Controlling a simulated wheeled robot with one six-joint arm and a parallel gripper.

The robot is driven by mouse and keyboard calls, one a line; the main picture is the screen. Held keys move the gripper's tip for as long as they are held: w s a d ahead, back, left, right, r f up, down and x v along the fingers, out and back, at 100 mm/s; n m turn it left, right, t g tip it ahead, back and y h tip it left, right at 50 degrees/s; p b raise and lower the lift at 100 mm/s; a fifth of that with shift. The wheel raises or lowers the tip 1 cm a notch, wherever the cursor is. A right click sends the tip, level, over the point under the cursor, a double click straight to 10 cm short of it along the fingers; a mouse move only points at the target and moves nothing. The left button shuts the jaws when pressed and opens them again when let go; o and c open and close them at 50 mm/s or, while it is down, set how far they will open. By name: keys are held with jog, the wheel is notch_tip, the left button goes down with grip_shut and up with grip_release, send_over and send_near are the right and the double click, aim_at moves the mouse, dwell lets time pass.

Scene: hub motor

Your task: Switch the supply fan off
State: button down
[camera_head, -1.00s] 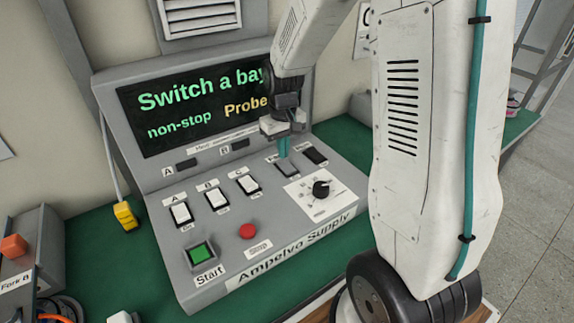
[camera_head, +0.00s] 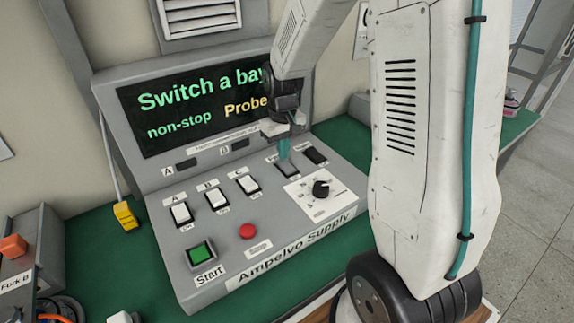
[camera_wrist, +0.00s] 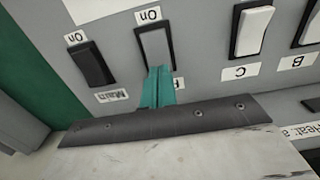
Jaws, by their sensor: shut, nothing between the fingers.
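The grey supply console (camera_head: 225,268) stands on the green bench. The fan switch (camera_head: 289,171) is a grey rocker in its upper right part. It also shows in the wrist view (camera_wrist: 155,48), with an On label at one end and a mostly covered label starting with F at the other. My gripper (camera_head: 284,150) is shut and empty, its teal fingertips at the label end of this rocker. In the wrist view the fingertips (camera_wrist: 157,88) overlap that end of the switch; I cannot tell whether they press it. The dark Main switch (camera_wrist: 91,64) sits beside it.
White rockers A, B and C (camera_head: 247,184) lie left of the fan switch. A black knob (camera_head: 321,188), a red stop button (camera_head: 247,231) and a green Start button (camera_head: 201,252) are nearer the front. The display (camera_head: 190,105) rises behind.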

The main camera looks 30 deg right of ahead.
jog(key=shift+f, duration=0.65)
jog(key=shift+r, duration=3.55)
jog(key=g, duration=0.1)
send_over(289, 173)
jog(key=s+a+r, duration=0.2)
jog(key=s+r, duration=0.2)
jog(key=s, duration=0.3)
jog(key=s+a+r+t, duration=0.1)
jog(key=s+a+r, duration=0.2)
jog(key=s, duration=0.4)
jog(key=s+a+r+t, duration=0.1)
jog(key=s+a+r, duration=0.1)
jog(key=s+r, duration=0.2)
jog(key=s, duration=0.3)
jog(key=shift+s+a+r, duration=0.3)
jog(key=shift+s+a, duration=0.05)
jog(key=shift+a, duration=0.05)
